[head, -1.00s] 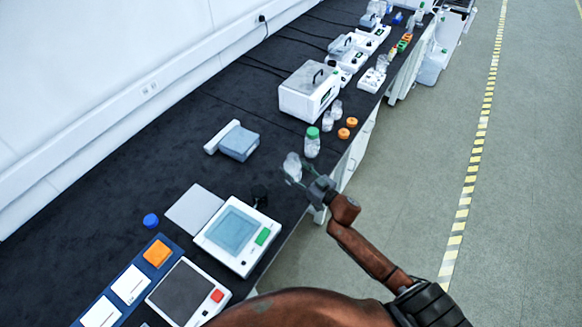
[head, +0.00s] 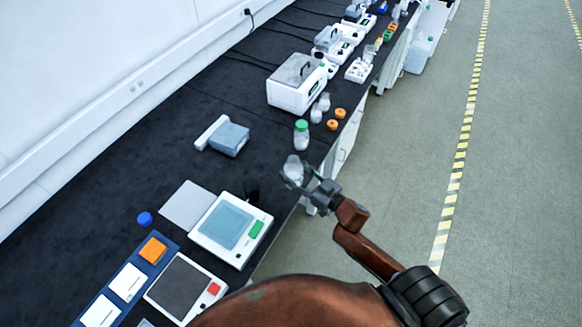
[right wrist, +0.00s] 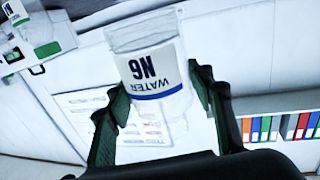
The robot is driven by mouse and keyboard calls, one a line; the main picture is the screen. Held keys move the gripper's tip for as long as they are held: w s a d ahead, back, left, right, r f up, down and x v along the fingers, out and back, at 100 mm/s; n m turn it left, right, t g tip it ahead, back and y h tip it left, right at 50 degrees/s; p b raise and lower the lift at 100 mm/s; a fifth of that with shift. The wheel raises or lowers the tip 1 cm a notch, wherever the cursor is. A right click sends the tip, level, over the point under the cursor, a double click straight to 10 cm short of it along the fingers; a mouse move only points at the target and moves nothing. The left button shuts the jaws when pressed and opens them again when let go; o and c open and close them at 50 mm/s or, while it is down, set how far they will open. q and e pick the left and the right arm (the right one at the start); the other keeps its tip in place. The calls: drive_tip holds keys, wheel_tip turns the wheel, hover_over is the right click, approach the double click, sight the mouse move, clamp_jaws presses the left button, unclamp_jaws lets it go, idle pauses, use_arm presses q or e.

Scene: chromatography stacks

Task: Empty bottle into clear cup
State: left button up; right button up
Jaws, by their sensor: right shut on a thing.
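My right gripper (head: 296,176) is shut on a clear bottle (head: 293,164) over the bench's front edge. In the right wrist view the bottle (right wrist: 152,73) sits between the two dark fingers, tilted, with a white and blue "WATER" label that reads upside down. I cannot tell whether liquid is in it. Small clear vessels (head: 323,102) stand by the white box; I cannot tell which thing is the clear cup. My left gripper is not in view.
A green-capped bottle (head: 301,132) stands just beyond the held bottle. Two orange caps (head: 332,125) lie near the edge. A white box (head: 297,84), a grey block (head: 229,139), and a white device with a blue-grey top (head: 226,222) stand on the dark bench (head: 110,170).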

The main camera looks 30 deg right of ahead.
drive_tip(key=shift+s+r, duration=0.2)
drive_tip(key=shift+s, duration=0.15)
drive_tip(key=shift+a, duration=0.25)
drive_tip(key=w+a+f+m+p, duration=0.1)
drive_tip(key=w+a+m+p, duration=0.1)
drive_tip(key=a, duration=0.8)
drive_tip(key=w+a+f+m+p, duration=0.1)
drive_tip(key=w+a+p, duration=0.3)
drive_tip(key=a, duration=0.6)
drive_tip(key=shift+w+m+g, duration=0.15)
drive_tip(key=shift+m+g, duration=0.15)
drive_tip(key=shift+m, duration=0.3)
drive_tip(key=shift+a+f, duration=0.1)
drive_tip(key=shift+p, duration=0.4)
